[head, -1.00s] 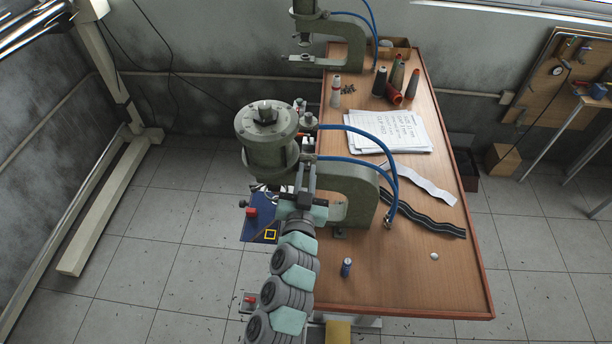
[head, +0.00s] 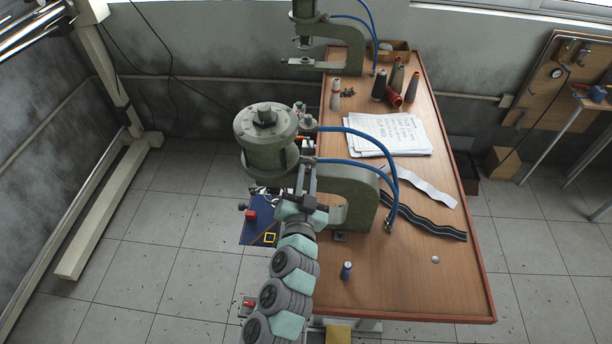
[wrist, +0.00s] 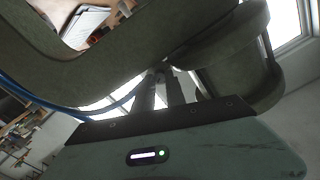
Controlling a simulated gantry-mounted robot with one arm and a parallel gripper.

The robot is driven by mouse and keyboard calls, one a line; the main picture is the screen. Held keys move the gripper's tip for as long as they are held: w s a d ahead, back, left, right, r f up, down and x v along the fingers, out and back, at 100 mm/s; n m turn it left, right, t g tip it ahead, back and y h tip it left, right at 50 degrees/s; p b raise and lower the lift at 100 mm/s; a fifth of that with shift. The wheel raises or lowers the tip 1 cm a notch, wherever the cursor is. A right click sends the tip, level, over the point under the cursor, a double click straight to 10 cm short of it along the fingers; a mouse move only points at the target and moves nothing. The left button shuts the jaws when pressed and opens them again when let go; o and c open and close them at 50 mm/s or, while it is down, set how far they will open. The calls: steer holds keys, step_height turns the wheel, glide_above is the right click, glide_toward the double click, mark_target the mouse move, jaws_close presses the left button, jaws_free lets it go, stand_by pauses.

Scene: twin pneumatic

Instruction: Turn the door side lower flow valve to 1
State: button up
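The nearer green press (head: 268,133) stands at the left edge of the wooden table. Blue hoses run to its cylinder from the right, at an upper fitting (head: 308,122) and at a lower level. The lower flow valve is mostly hidden behind my gripper and the cylinder; its setting is not readable. My gripper (head: 308,168) is just below the lower hose, close to the cylinder's right side. In the wrist view, two dark fingers (wrist: 161,90) point up beneath the green press body (wrist: 160,45), near a small metallic part (wrist: 160,73). I cannot tell if they touch it.
A second press (head: 340,45) stands at the back of the table. Papers (head: 390,133), thread spools (head: 397,77) and a blue spool (head: 347,270) sit on the table (head: 430,285).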

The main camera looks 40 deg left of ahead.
steer(key=shift+o, duration=0.8)
steer(key=shift+s+d+f, duration=0.1)
steer(key=shift+s+d, duration=0.2)
steer(key=shift+s, duration=0.15)
steer(key=v, duration=0.9)
steer(key=shift+s+d+b, duration=0.25)
steer(key=shift+d+b, duration=0.05)
steer(key=shift+b, duration=0.1)
steer(key=shift+w, duration=0.1)
